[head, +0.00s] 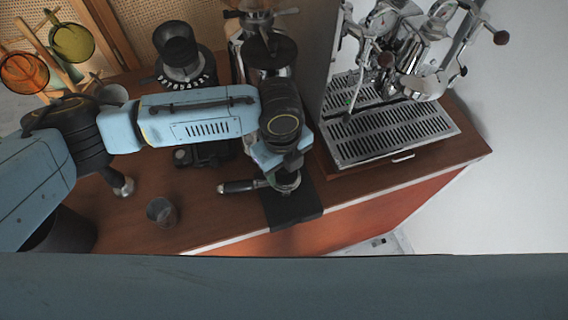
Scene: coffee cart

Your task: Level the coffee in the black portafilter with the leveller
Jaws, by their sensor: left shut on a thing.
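The black portafilter (240,186) lies at the front of the wooden counter, its black handle pointing left and its round metal basket at the edge of a dark mat (292,212). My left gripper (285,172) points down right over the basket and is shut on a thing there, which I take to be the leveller. The gripper and wrist hide most of the leveller and the coffee, so I cannot tell whether the leveller sits on the rim or just above it. My right gripper is not in view.
A steel espresso machine (390,125) stands right of the gripper. A grinder (268,50) stands behind my arm. A small glass (161,211) and a black-handled tamper (122,186) are to the left. A cup rack (45,50) is at the back left. The counter's front edge is close.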

